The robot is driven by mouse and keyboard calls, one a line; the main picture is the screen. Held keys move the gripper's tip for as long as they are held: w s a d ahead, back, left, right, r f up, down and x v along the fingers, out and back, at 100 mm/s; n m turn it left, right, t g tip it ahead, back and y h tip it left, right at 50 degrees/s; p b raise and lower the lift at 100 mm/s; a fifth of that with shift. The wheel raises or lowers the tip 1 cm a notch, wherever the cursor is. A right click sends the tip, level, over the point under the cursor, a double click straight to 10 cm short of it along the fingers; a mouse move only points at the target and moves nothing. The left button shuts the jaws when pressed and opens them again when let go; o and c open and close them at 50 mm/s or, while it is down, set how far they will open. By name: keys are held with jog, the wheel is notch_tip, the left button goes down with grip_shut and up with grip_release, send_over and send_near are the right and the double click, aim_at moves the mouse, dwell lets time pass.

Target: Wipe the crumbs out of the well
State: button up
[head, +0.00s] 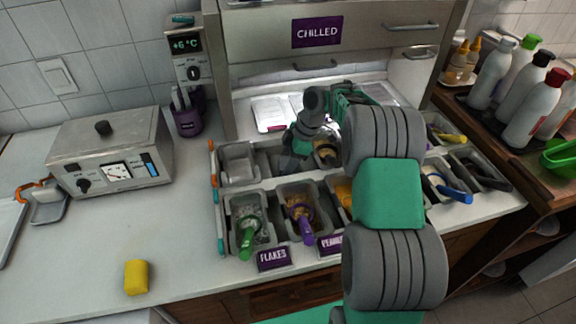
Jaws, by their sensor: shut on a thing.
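My gripper (292,162) reaches down into the back row of the topping rack, over a grey well (264,162) left of centre. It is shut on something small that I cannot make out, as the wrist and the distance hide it. Crumbs are too small to tell in this view. A pale, empty-looking well (238,166) lies just to the left. A yellow sponge-like block (136,277) lies on the counter at the front left, apart from my gripper.
Front wells hold flakes with a green scoop (246,243) and peanuts with a purple scoop (305,229). A blue-handled utensil (454,193) lies at the right. A metal appliance (110,147) stands left, bottles (533,108) right. The left counter is mostly clear. My arm hides the rack's middle right.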

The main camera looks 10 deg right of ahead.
notch_tip(320, 180, up, 13)
jog(key=p, duration=0.9)
jog(key=s+r+m+t+h, duration=0.3)
jog(key=s+r+m, duration=0.9)
jog(key=m, duration=0.4)
jog(key=shift+a+r+t+h, duration=0.2)
jog(key=shift+r+t+h, duration=0.25)
jog(key=shift+h, duration=0.25)
